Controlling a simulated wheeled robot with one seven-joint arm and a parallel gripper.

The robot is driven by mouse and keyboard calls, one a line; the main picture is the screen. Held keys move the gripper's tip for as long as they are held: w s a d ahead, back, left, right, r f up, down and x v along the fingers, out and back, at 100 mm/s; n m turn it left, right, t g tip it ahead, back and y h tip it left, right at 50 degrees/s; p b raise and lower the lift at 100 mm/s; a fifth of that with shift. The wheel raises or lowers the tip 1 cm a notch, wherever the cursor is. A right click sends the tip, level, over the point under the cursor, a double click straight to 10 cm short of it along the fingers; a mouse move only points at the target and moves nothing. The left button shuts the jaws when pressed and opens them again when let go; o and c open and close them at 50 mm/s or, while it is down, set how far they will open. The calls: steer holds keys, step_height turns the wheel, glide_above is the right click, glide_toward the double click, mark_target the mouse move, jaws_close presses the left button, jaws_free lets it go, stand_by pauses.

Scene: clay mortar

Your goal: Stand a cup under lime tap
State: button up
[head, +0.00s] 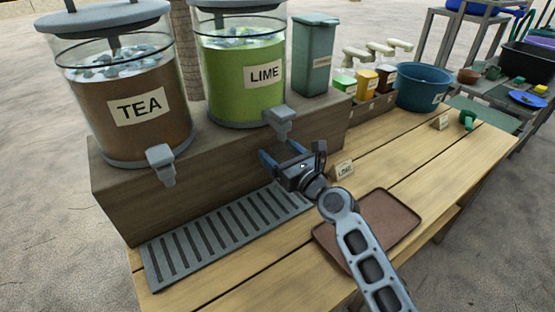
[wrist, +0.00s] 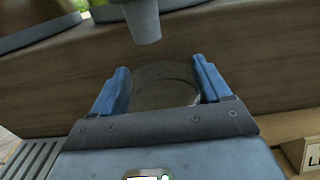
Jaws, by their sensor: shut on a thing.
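The lime dispenser (head: 240,75) is a clear tank of green drink on a wooden riser. Its grey tap (head: 280,120) juts out at the front and also shows at the top of the wrist view (wrist: 143,22). My gripper (head: 280,152) is just in front of and below this tap. In the wrist view its blue fingers (wrist: 158,66) are shut around a clear, see-through cup (wrist: 165,88). The cup appears just below the tap's spout, slightly to its right. In the head view the cup is hard to make out. Its base is hidden by my gripper.
The tea dispenser (head: 125,95) with its own tap (head: 160,165) stands at left. A slotted drip tray (head: 215,232) lies along the riser. A small lime card (head: 343,169) and a brown tray (head: 395,215) are at right. A blue tub (head: 424,88) stands farther back.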

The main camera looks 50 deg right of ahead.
steer(key=shift+w+d, duration=0.15)
steer(key=shift+w, duration=0.4)
step_height(320, 180, down, 4)
steer(key=shift+r+b, duration=0.25)
steer(key=shift+b, duration=0.95)
steer(key=shift+f, duration=0.1)
steer(key=shift+f, duration=0.1)
steer(key=o, duration=1.3)
